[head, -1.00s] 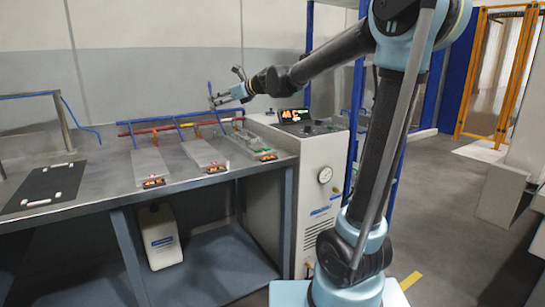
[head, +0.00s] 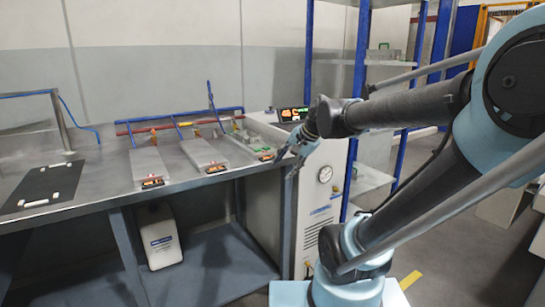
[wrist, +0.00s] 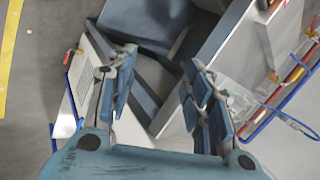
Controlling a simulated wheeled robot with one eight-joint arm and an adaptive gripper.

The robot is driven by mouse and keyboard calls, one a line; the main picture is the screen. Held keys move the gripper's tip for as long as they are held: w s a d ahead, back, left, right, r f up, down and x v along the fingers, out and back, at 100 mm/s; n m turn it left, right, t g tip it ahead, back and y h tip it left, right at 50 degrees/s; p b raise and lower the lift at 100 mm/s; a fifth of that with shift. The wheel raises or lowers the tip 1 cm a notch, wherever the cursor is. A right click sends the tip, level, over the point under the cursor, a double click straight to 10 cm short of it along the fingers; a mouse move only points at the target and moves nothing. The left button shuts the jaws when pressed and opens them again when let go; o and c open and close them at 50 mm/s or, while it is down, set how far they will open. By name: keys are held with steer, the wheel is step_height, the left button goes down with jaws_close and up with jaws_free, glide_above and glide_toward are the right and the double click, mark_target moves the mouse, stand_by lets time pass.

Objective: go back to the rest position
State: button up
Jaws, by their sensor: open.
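My gripper (head: 287,163) hangs in front of the white cabinet and the bench's right front corner in the head view, pointing down and to the left. In the wrist view my gripper (wrist: 160,95) shows its two fingers spread apart with nothing between them. My arm reaches in from the right of the head view, its elbow large and close to the camera.
The steel bench (head: 100,190) holds several grey plates with lit displays and a black mat (head: 42,188). A white cabinet (head: 318,205) with a gauge stands at its right end. A white canister (head: 160,238) stands below. Blue shelving (head: 360,95) rises behind my arm.

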steer(key=s+d+f+n+g+h, duration=0.2)
steer(key=s+d+f+n+h, duration=0.3)
steer(key=s+d+f, duration=0.8)
steer(key=s+d+n, duration=0.1)
steer(key=s+n, duration=0.1)
steer(key=shift+d+f+n, duration=0.25)
steer(key=shift+n, duration=0.15)
steer(key=shift+w+f, duration=0.2)
steer(key=shift+w, duration=0.15)
